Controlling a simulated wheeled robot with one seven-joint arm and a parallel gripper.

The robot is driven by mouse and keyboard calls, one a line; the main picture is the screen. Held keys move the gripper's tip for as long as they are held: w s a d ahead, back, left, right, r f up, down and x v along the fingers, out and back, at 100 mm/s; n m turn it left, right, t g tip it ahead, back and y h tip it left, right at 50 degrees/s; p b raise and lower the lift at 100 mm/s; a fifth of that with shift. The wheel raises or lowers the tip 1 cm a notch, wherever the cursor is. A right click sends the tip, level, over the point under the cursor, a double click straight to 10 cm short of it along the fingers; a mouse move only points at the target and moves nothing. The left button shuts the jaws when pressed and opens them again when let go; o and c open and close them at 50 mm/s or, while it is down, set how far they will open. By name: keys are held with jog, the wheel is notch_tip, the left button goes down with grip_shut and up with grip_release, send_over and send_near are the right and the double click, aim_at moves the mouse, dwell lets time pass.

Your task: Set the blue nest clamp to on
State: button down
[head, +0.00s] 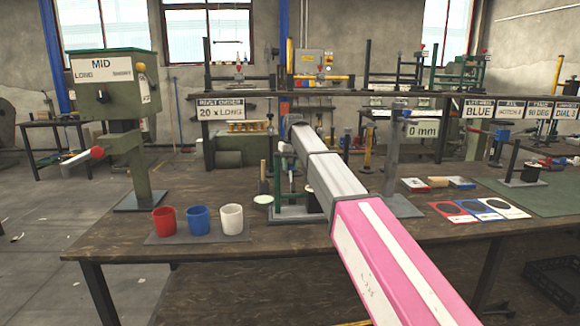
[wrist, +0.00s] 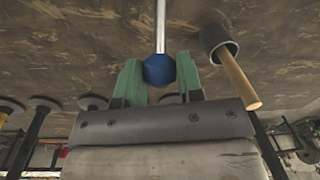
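In the wrist view, a blue knob (wrist: 159,70) sits on the end of a thin bright metal rod (wrist: 160,25). My gripper (wrist: 160,72) has its two green fingers on either side of the knob, and both appear to touch it. In the head view, my grey and pink arm reaches over the bench and hides the fingertips and the knob. The rest of the blue clamp cannot be made out there.
Beside the knob in the wrist view is a dark cylinder with a wooden handle (wrist: 238,78). On the bench (head: 110,235) are red (head: 164,220), blue (head: 197,219) and white (head: 231,218) cups, a green press (head: 130,150) and a 0 mm sign post (head: 398,170).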

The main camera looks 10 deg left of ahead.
aim_at(293, 183)
jog(key=shift+s+d+r+t, duration=0.2)
jog(key=shift+s+r+t, duration=0.25)
jog(key=shift+s+t, duration=0.2)
jog(key=s+r+t, duration=0.1)
jog(key=s, duration=0.1)
jog(key=s+d+t+y, duration=0.1)
jog(key=s+t, duration=0.1)
jog(key=s+r+t, duration=0.1)
jog(key=t, duration=0.1)
jog(key=shift+s+d+r+t+y, duration=0.25)
jog(key=shift+s+d+r+y, duration=0.05)
jog(key=shift+s+y, duration=0.1)
jog(key=shift+s+d+r+t+y, duration=0.1)
jog(key=shift+s+d+t+y, duration=0.1)
jog(key=shift+s+t, duration=0.5)
jog(key=shift+s+d+t+y, duration=0.15)
jog(key=shift+s+t, duration=0.25)
jog(key=shift+s, duration=0.6)
jog(key=c, duration=0.8)
grip_release()
jog(key=v, duration=1)
jog(key=shift+s+d+r, duration=0.1)
jog(key=shift+s+r, duration=0.2)
